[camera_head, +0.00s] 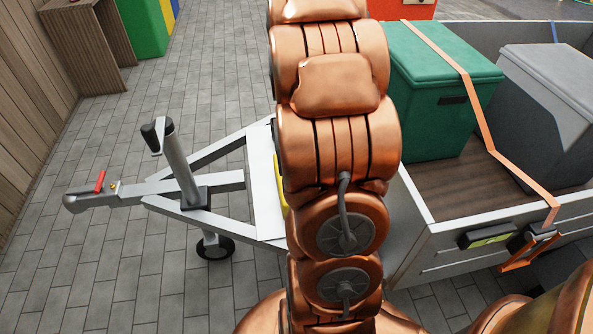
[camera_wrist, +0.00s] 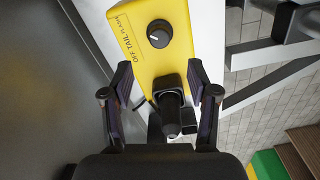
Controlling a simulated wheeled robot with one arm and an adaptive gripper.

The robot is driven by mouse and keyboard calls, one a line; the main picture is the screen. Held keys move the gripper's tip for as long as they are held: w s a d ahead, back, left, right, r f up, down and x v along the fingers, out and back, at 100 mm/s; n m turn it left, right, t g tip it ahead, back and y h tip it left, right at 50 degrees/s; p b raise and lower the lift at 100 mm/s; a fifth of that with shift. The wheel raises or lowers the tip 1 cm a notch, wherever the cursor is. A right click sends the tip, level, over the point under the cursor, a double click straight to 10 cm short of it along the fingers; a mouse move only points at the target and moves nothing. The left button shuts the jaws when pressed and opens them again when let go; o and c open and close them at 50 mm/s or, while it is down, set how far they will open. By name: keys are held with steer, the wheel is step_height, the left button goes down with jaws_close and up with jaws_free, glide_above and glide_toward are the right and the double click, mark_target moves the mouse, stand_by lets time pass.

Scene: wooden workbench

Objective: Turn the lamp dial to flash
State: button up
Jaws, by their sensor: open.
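The lamp dial (camera_wrist: 159,33) is a round black knob with a white pointer mark on a yellow box (camera_wrist: 178,12). Beside it runs a label (camera_wrist: 125,38) reading OFF, TAIL, FLASH. The mark faces roughly the label side; I cannot tell which setting it is on. My gripper (camera_wrist: 160,76) is open and empty, its fingers apart. In the wrist view the dial lies beyond the fingertips, between their lines, and nothing touches it. In the head view only a yellow sliver of the box (camera_head: 280,180) shows; my arm hides the dial and gripper.
A black plug or socket (camera_wrist: 171,108) sits on the box between my fingers in the wrist view. The box is on the trailer's drawbar (camera_head: 262,205), near a jockey-wheel post (camera_head: 182,170). The trailer bed (camera_head: 440,185) holds a green crate (camera_head: 435,120) and a grey crate (camera_head: 560,120).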

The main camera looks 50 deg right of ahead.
step_height(320, 180, up, 3)
steer(key=shift+r, duration=0.1)
stand_by(0.6)
steer(key=s+a+r+n+p, duration=0.2)
steer(key=a+r+p, duration=0.5)
steer(key=a+r, duration=0.25)
steer(key=s+a+r+n+p, duration=0.3)
steer(key=a+r+p, duration=0.45)
steer(key=r, duration=0.25)
steer(key=s+a+r+n+g+p, duration=0.1)
steer(key=s+a+r+n+p, duration=0.4)
steer(key=s+a+r+p, duration=0.6)
step_height(320, 180, up, 3)
steer(key=shift+s+f+g+p, duration=0.1)
steer(key=shift+s+g+p, duration=0.3)
steer(key=shift+s, duration=0.4)
steer(key=shift+c, duration=0.2)
